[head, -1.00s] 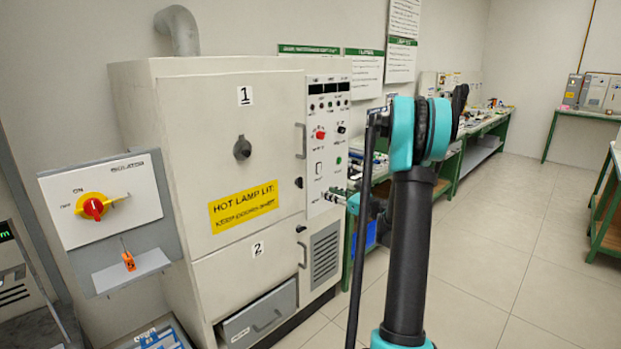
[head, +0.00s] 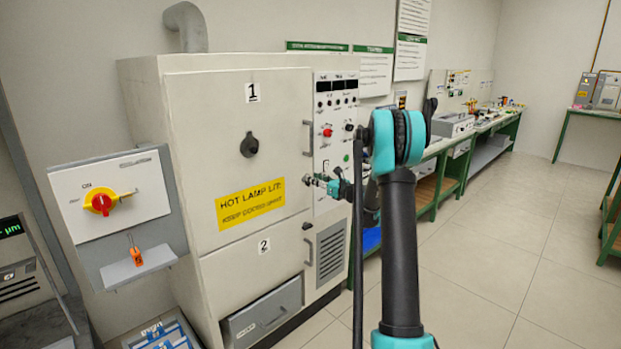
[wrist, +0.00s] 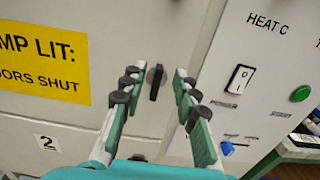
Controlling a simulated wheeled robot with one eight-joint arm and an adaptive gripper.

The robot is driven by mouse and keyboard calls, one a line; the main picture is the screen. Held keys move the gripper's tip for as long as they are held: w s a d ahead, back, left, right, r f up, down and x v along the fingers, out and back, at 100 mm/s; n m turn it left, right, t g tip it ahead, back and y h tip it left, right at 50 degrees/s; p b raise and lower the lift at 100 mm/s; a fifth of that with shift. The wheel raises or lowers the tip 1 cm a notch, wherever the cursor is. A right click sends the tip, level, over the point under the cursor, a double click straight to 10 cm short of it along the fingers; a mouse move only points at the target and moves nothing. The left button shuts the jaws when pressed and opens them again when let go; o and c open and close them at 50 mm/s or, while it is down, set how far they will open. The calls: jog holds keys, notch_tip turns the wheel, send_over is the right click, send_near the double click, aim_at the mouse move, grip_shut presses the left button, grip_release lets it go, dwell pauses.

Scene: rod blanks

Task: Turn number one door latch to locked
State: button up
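The number one door (head: 200,110) is the upper door of a beige cabinet and is shut. In the head view my gripper covers the latch. My gripper (wrist: 156,78) is open, with its fingers on either side of the latch; contact cannot be told. It also shows in the head view (head: 314,181) at the door's right edge.
A switch panel (head: 335,120) with a white rocker switch (wrist: 240,79) and green button (wrist: 300,93) is right of the door. The number two door's latch (head: 308,226) is below. An isolator box (head: 110,195) stands left. Open floor lies right.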

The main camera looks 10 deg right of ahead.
jog(key=shift+x, duration=1.45)
grip_shut()
